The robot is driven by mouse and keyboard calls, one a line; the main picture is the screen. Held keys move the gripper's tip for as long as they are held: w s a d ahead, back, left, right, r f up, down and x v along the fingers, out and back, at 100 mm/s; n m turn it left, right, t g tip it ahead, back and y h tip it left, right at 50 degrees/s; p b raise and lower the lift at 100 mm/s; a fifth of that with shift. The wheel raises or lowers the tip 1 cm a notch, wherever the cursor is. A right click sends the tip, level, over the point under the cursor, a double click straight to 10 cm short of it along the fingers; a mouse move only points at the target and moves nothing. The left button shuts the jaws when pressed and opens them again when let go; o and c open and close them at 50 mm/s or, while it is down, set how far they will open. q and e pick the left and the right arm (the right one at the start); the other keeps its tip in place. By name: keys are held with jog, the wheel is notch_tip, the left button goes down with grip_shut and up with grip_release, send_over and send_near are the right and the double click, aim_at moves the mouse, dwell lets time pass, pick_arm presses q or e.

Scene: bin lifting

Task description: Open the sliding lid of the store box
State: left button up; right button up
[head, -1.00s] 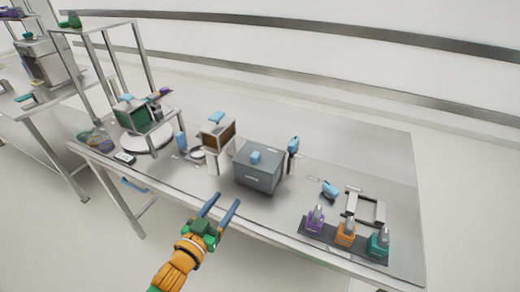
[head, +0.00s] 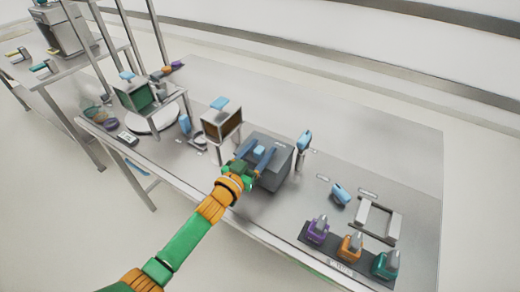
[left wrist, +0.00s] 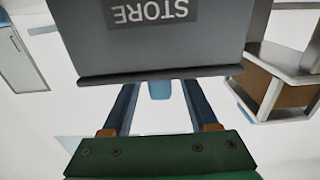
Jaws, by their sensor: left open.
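The grey store box (head: 284,163) stands near the front edge of the table, with a light blue handle (head: 259,150) on its lid. In the left wrist view the box front (left wrist: 160,45) shows upside down with a STORE label, and the lid edge (left wrist: 160,76) runs across below it. My left gripper (head: 257,154) is open over the lid, with its two blue fingers on either side of the handle. The handle also shows between the fingers in the left wrist view (left wrist: 160,90). I cannot tell whether the fingers touch it. The lid appears shut. My right gripper is not in view.
A brown-fronted box on a stand (head: 220,122) is close on the left. A blue-handled item (head: 303,140) stands just right of the store box. A dark tray (head: 335,255) with several coloured pieces lies at the front right. The table behind is clear.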

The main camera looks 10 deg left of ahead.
pick_arm(q)
jog(key=shift+s+a+r, duration=0.1)
jog(key=shift+s, duration=0.1)
jog(key=shift+c, duration=0.6)
grip_shut()
dwell(0.5)
